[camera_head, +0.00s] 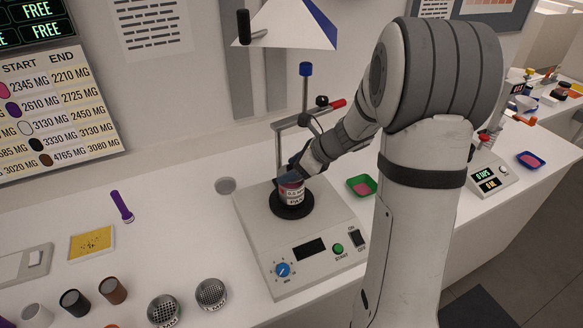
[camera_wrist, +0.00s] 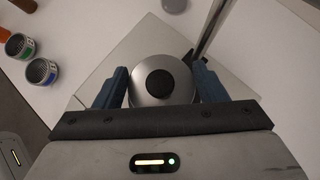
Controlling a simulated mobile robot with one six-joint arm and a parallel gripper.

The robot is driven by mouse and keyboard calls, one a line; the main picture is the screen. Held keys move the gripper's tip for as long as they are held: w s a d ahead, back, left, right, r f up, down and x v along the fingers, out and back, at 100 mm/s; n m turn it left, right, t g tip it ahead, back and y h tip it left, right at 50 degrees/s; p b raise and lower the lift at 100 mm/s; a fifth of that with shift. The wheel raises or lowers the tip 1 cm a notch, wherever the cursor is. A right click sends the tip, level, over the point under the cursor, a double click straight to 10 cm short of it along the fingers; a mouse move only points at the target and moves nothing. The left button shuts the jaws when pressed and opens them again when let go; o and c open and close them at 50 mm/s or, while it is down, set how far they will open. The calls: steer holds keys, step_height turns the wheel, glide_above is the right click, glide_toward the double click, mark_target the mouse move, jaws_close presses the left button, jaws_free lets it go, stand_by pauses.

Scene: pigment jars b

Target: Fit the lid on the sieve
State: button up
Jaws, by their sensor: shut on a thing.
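The silver domed lid (camera_wrist: 147,94) with a black round knob is between my gripper's blue fingers (camera_wrist: 160,88) in the wrist view. My gripper (camera_head: 291,177) is shut on the lid, over the shaker machine in the head view. The sieve (camera_head: 292,194), a short cylinder with a pale label and dark reddish band, stands upright on the machine's black round platform (camera_head: 291,208). The lid is right above or on the sieve; my fingers hide the joint, so I cannot tell whether it is seated. In the wrist view the lid covers the sieve.
The shaker machine (camera_head: 325,268) has a clamp stand (camera_head: 279,152) close behind my gripper. A green dish (camera_head: 361,186) with pink powder stands to its right.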

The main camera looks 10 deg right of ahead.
steer(key=shift+f+b, duration=1)
steer(key=shift+f, duration=0.15)
steer(key=o, duration=1.3)
steer(key=v, duration=0.8)
steer(key=shift+b, duration=0.35)
steer(key=s+a+n+h, duration=0.1)
steer(key=s+n+h, duration=0.1)
steer(key=s+n, duration=0.5)
steer(key=s+a+r+n+g+h, duration=0.1)
steer(key=s+n+h, duration=0.2)
steer(key=s+n, duration=0.5)
steer(key=s+a+r+n+h, duration=0.1)
steer(key=s+a+n+h, duration=0.1)
steer(key=s+n, duration=0.6)
steer(key=shift+s+r+n+g, duration=0.15)
steer(key=shift+n+g, duration=0.15)
steer(key=shift+n, duration=0.5)
